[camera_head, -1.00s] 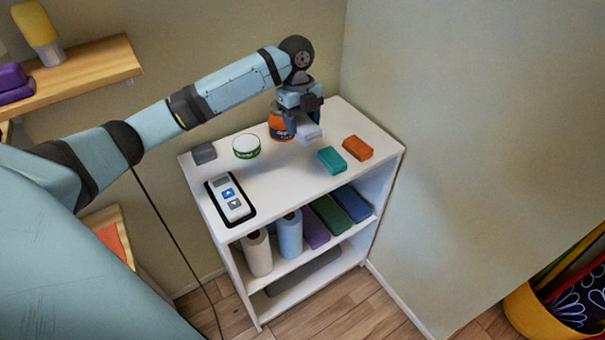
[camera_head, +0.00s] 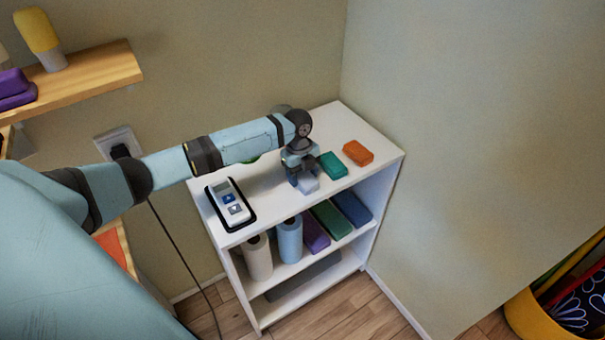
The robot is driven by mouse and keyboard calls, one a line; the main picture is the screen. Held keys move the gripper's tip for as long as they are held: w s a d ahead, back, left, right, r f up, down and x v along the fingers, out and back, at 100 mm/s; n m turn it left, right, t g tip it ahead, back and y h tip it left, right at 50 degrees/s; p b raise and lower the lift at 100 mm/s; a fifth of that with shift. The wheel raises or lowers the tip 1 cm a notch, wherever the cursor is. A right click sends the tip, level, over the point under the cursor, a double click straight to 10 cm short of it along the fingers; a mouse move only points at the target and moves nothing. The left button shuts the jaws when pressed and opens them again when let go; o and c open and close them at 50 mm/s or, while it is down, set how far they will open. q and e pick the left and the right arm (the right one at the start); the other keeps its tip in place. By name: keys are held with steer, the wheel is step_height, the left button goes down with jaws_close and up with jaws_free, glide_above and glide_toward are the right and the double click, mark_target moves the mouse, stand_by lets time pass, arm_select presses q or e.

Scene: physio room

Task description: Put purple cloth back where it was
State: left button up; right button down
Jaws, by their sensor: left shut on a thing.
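A strongly purple roll-like or folded thing (camera_head: 315,234) lies on the middle shelf, between a blue roll (camera_head: 289,238) and a green one (camera_head: 331,219). Other purple things (camera_head: 14,88) lie on the wooden wall shelf at upper left. I cannot tell which of these is the purple cloth. My right gripper is not in view.
A teal block (camera_head: 333,166) and an orange block (camera_head: 358,153) lie right of my gripper. A white device (camera_head: 230,202) on a black pad lies to its left. A yellow bin (camera_head: 530,317) stands at lower right.

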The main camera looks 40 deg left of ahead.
arm_select(q)
steer(key=o, duration=0.9)
steer(key=shift+f, duration=0.1)
step_height(320, 180, up, 12)
steer(key=a, duration=0.2)
steer(key=s+d+f+n+t+h, duration=0.2)
steer(key=s+d+f+n+t, duration=0.15)
steer(key=d+f, duration=0.45)
steer(key=s+d+f+n+t+h, duration=0.1)
steer(key=s+d+f+n+t, duration=0.15)
steer(key=s+d+f, duration=0.55)
steer(key=s+d+f+n+t, duration=0.2)
steer(key=s+n, duration=0.4)
steer(key=s, duration=0.1)
steer(key=s+d+f+n+t+y, duration=0.1)
steer(key=s+f+n+t, duration=0.2)
steer(key=s+n, duration=0.4)
steer(key=shift+s+d+t+b, duration=0.3)
steer(key=shift+s+d, duration=0.05)
steer(key=shift+s, duration=0.45)
